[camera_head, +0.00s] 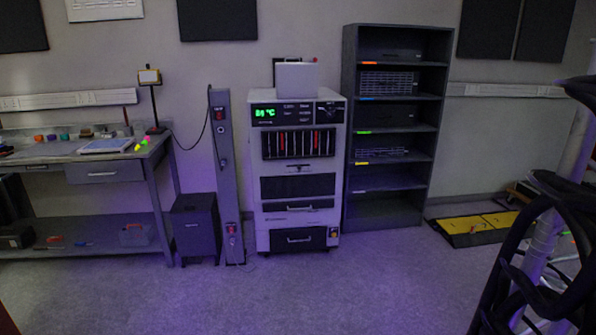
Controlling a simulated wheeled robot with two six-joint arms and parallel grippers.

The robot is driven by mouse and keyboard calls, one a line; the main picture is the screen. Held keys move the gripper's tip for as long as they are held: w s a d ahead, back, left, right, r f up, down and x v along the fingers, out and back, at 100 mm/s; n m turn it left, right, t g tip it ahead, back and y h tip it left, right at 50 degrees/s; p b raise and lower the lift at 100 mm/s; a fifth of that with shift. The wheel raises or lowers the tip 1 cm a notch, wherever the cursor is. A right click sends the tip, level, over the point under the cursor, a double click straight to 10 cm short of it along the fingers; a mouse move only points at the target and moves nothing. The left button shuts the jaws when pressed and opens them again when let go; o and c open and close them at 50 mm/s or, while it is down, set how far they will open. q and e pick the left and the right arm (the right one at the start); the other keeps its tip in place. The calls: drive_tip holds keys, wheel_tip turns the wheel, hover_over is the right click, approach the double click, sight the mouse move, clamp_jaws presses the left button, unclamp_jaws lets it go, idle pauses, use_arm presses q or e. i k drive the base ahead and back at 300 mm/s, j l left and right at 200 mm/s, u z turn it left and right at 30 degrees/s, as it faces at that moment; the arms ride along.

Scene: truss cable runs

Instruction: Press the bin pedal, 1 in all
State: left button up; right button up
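A dark grey box that looks like the bin (196,230) stands on the floor at the left centre, between the workbench and a tall grey post. Its lid looks closed. The pedal is too small and dark to make out at the bin's base. Neither of my grippers is in view.
The workbench (112,174) stands left of the bin, and the grey post (226,180) is close on its right. A white cabinet (297,175) and a dark shelf rack (391,130) follow. Black cables hang on a truss (552,220) at the right. The floor (330,290) in front is clear.

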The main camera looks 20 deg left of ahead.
sight(197, 260)
drive_tip(key=i+j+u, duration=0.2)
drive_tip(key=i+u, duration=0.15)
drive_tip(key=i, duration=0.25)
drive_tip(key=i+u, duration=0.4)
drive_tip(key=i, duration=0.25)
drive_tip(key=i+l+u, duration=0.15)
drive_tip(key=i+u, duration=0.2)
drive_tip(key=i, duration=0.25)
drive_tip(key=i+u, duration=0.35)
drive_tip(key=i, duration=0.15)
drive_tip(key=i+l+u, duration=0.1)
drive_tip(key=i+u, duration=0.2)
drive_tip(key=i, duration=0.15)
